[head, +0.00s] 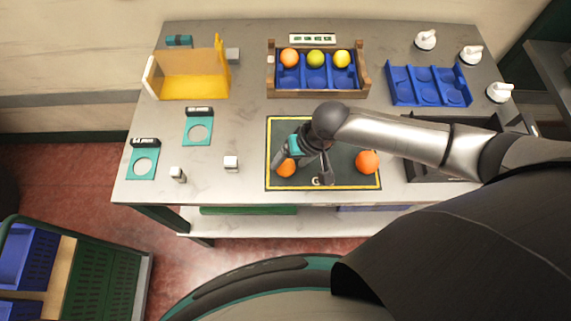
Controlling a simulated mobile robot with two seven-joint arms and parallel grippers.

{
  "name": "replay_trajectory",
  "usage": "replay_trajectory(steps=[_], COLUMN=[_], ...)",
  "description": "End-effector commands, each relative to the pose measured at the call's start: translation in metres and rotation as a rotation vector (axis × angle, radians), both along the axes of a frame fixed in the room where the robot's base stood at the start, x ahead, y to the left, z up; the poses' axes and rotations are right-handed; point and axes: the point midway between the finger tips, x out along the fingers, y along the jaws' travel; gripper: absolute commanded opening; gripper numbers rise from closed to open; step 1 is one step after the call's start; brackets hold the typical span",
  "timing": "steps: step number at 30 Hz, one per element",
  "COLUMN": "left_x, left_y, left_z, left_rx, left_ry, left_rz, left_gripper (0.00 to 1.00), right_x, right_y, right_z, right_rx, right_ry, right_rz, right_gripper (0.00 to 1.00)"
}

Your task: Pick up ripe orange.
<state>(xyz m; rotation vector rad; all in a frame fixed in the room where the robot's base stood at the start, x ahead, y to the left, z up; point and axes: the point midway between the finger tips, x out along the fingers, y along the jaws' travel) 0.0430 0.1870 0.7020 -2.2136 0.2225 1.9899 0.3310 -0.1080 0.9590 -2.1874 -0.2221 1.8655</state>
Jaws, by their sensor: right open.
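Two oranges lie on the dark mat (350,183) with a yellow border. The left orange (287,169) is partly covered by my right gripper. The right orange (367,161) lies under my right forearm, near the mat's right edge. My right gripper (303,174) is open over the mat, with one finger by the left orange and the other to its right. I cannot tell whether it touches the orange. My left gripper is not in view.
A blue tray (427,102) with empty hollows and several white knobbed items (426,40) stand at the right. A yellow open box (190,87) is at the back left.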

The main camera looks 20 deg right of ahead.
Motion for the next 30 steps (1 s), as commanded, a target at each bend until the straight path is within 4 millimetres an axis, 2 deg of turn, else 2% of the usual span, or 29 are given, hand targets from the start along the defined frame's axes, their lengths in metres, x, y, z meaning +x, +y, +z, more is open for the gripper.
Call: replay_trajectory(steps=[4, 13, 30], left_x=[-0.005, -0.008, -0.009], left_y=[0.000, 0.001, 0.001], left_z=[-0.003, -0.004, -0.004], left_rx=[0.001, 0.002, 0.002], left_ry=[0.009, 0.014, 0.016], left_rz=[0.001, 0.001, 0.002], left_gripper=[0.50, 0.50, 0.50], right_x=[0.003, 0.004, 0.004], right_y=[0.005, 0.005, 0.005], right_z=[-0.014, -0.017, -0.016], right_rx=[0.001, 0.001, 0.001], right_ry=[-0.001, -0.002, -0.002], right_rz=[0.000, 0.000, 0.000], right_gripper=[0.77, 0.77, 0.14])
